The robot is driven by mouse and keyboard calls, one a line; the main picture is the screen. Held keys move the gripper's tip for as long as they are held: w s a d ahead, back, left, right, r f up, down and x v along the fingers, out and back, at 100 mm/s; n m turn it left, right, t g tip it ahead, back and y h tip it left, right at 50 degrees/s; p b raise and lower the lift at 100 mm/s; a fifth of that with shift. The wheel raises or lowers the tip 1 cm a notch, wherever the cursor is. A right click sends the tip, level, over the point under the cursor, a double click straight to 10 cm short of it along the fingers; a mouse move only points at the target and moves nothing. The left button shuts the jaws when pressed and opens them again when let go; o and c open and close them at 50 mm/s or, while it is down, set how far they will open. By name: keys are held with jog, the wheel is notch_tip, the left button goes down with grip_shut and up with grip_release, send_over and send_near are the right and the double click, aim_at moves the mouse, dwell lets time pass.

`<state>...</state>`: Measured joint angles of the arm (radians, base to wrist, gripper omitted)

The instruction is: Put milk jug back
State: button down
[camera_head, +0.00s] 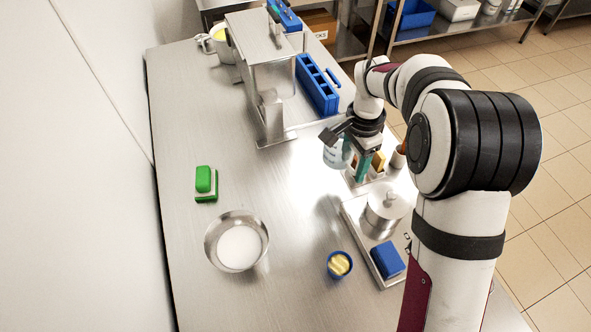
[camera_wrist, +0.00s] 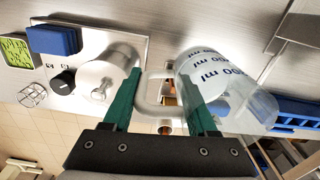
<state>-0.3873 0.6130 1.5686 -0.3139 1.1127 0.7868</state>
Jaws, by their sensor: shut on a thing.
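The milk jug, a clear measuring jug (camera_head: 335,154) with blue ml markings, hangs from my gripper (camera_head: 363,163) above the right part of the table. In the wrist view the jug (camera_wrist: 215,78) sits at the right finger, and its pale handle lies between the two green fingers of my gripper (camera_wrist: 160,100). The gripper is shut on the handle. The jug looks clear, with no white liquid visible. In the head view my gripper hides part of the jug and its handle.
A steel bowl (camera_head: 218,257) holds white liquid. A lidded steel pot (camera_head: 388,209) stands on the steel plate by a blue block (camera_head: 387,259). A small blue cup (camera_head: 340,265), green block (camera_head: 204,180), machine (camera_head: 262,60) and blue rack (camera_head: 317,85) stand around. The table's middle is clear.

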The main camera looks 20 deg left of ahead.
jog(key=shift+d+r+m, duration=0.1)
jog(key=shift+d+m, duration=0.1)
jog(key=shift+m, duration=0.2)
jog(key=shift+a, duration=0.25)
jog(key=a+f, duration=0.2)
jog(key=a, duration=0.1)
jog(key=a+f, duration=0.2)
jog(key=a, duration=0.2)
jog(key=a+f, duration=0.3)
jog(key=shift+s+a, duration=0.35)
jog(key=shift+a, duration=0.05)
jog(key=shift+a+f, duration=0.1)
jog(key=shift+f, duration=1.85)
jog(key=shift+f, duration=0.1)
jog(key=shift+c, duration=1)
grip_release()
